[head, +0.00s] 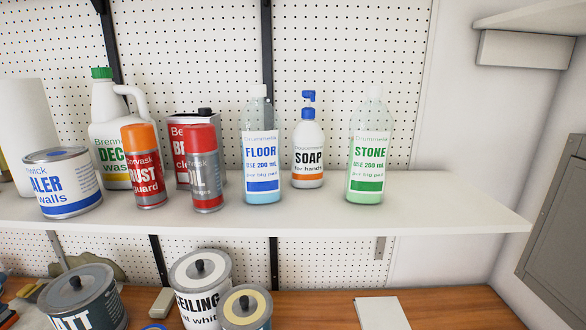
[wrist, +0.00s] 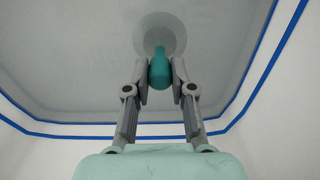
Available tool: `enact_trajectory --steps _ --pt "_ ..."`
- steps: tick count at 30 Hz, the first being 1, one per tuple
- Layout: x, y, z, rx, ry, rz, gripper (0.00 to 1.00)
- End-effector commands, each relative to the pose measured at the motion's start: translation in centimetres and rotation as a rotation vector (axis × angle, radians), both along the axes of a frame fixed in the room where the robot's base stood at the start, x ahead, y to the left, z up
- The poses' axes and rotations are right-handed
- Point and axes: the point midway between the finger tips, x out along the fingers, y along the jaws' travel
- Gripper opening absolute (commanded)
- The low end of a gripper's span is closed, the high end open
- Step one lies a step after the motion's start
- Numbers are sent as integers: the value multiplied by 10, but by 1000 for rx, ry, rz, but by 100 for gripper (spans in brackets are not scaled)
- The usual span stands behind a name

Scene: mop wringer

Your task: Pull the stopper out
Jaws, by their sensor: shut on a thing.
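In the wrist view, my gripper (wrist: 160,74) has its two fingers shut on the sides of a teal stopper (wrist: 159,55). The stopper is a small rounded knob with a narrower top end. A round, pale grey disc or recess (wrist: 172,25) shows behind it, in the grey floor of a basin (wrist: 70,50). I cannot tell whether the stopper is seated in it or clear of it. Neither my gripper nor the stopper shows in the head view.
Blue lines (wrist: 258,70) border the basin, with pale surfaces outside. In the head view, a white shelf (head: 430,215) holds bottles, including FLOOR (head: 262,150), SOAP (head: 308,155) and STONE (head: 368,150), plus cans. More tins stand on a wooden bench (head: 450,310) below.

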Motion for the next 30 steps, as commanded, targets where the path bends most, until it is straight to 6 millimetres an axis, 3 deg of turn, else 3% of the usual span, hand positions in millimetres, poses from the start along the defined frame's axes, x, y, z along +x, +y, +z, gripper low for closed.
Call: enact_trajectory --steps 17,30 --pt "0 0 38 0 0 0 0" --pt "0 0 38 0 0 0 0"
